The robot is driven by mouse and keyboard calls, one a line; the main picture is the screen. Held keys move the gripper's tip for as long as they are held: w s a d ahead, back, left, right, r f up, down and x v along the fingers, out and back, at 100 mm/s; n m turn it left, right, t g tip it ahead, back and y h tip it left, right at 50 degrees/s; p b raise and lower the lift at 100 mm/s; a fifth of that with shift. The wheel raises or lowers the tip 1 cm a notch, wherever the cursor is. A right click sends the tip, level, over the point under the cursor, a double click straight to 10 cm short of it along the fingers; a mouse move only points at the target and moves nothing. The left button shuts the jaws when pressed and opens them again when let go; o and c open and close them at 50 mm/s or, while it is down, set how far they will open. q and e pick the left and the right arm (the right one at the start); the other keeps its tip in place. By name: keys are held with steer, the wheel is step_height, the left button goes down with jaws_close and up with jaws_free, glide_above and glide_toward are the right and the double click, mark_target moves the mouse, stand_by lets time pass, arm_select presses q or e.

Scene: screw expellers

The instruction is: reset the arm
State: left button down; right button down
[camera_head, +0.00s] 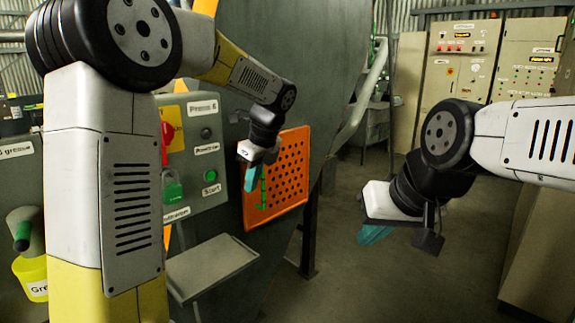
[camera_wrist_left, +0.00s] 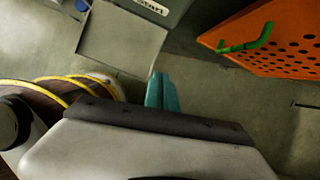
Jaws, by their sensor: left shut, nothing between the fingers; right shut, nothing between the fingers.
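My left gripper (camera_head: 251,178) has teal fingers pressed together and holds nothing. In the head view it hangs in front of the left edge of an orange perforated panel (camera_head: 292,175). In the left wrist view, the left gripper (camera_wrist_left: 161,92) shows as shut teal fingers above the grey shelf and floor area, with the orange panel (camera_wrist_left: 275,45) to its upper right. My right gripper (camera_head: 376,234) is at the right side of the head view, over open floor, its teal fingers shut and partly hidden by its own hand.
A green hook (camera_head: 262,190) sticks out from the orange panel. A control panel with a red switch (camera_head: 168,133) and a green start button (camera_head: 210,175) is left of it. A grey shelf (camera_head: 212,265) juts out below. A yellow bucket (camera_head: 32,275) hangs far left. Cabinets (camera_head: 460,60) stand behind.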

arm_select(q)
steer(key=s+a+n+t+h, duration=0.1)
steer(key=s+a+n+h, duration=0.1)
steer(key=s+n, duration=1)
steer(key=s+a+r+n+t+h, duration=0.1)
steer(key=s+a+n+t+h, duration=0.1)
steer(key=s+n, duration=1)
steer(key=shift+s+a+t+h, duration=0.3)
steer(key=shift+a+h, duration=0.2)
steer(key=shift+h, duration=0.1)
steer(key=shift+a+r, duration=0.1)
steer(key=shift+a, duration=0.05)
